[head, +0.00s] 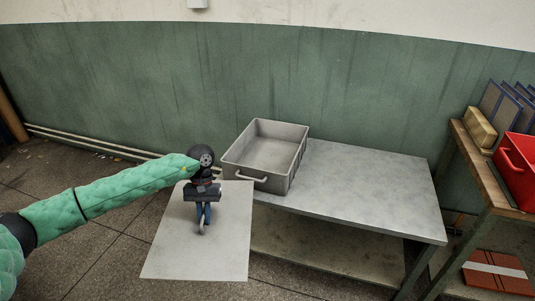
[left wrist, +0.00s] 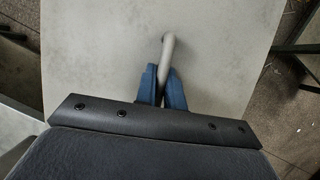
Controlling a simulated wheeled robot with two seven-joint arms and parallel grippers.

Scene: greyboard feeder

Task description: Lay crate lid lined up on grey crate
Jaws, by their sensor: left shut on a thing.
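The crate lid (head: 175,258) is a flat light grey board with a bar handle. It also fills much of the left wrist view (left wrist: 90,60). My left gripper (head: 203,222) is shut on the lid's handle (left wrist: 169,48), with its blue fingers (left wrist: 165,88) on either side of the bar. The lid hangs in front of and left of the grey crate, apart from its top. The grey crate (head: 292,170) is open and looks empty, on the left end of the table, with a handle on its near side. My right gripper is not in view.
The grey table (head: 375,190) is clear to the right of the crate and has a lower shelf (head: 320,250). At the right, a wooden-topped bench (head: 475,165) holds a red bin (head: 520,165) and upright blue-edged boards (head: 500,105). A green wall (head: 370,80) stands behind.

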